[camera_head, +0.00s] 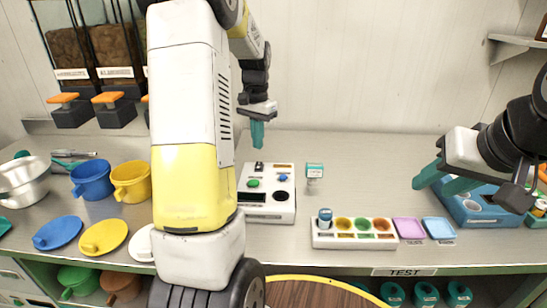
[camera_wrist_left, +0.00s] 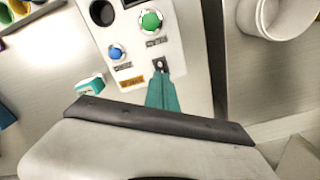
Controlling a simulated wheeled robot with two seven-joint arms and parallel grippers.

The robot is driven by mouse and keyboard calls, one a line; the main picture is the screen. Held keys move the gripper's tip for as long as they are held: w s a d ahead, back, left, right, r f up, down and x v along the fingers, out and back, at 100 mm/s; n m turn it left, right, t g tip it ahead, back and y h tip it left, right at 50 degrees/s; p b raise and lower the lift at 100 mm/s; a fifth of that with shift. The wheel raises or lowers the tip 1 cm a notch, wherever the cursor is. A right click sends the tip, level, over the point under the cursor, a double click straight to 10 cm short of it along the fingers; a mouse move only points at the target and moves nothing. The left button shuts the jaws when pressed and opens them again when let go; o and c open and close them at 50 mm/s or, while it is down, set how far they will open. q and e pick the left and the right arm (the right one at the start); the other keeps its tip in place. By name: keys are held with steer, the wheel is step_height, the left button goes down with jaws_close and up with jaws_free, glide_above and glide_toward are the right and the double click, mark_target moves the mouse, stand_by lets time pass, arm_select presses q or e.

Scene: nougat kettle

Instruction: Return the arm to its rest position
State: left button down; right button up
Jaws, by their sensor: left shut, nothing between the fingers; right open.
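My left arm (camera_head: 185,120) comes down across the head view, left of centre, and hides part of the counter behind it. My left gripper (camera_head: 257,134) has teal fingers and is shut and empty, above the back of the white control box (camera_head: 268,215). In the left wrist view its shut fingers (camera_wrist_left: 162,92) point at the box's small black switch (camera_wrist_left: 160,66). The box also has a green button (camera_wrist_left: 151,21) and a blue button (camera_wrist_left: 116,53). My right gripper (camera_head: 432,181) is open and empty, over the counter at the right.
A teal-topped stamp (camera_head: 315,171) stands right of the box. Blue (camera_head: 92,180) and yellow (camera_head: 131,182) pots, lids and a metal bowl (camera_head: 24,179) are at left. The back middle counter is clear.

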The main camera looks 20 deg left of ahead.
stand_by(0.3)
arm_select(q)
steer(key=s+d+r+n+t+h, duration=0.1)
steer(key=s+d+r+t, duration=0.2)
steer(key=s, duration=0.9)
steer(key=s+d+r+n+t+h, duration=0.1)
steer(key=s+d+r+t, duration=0.2)
steer(key=s+d+r, duration=0.5)
steer(key=s+d, duration=0.2)
steer(key=s, duration=0.2)
steer(key=shift+d, duration=0.1)
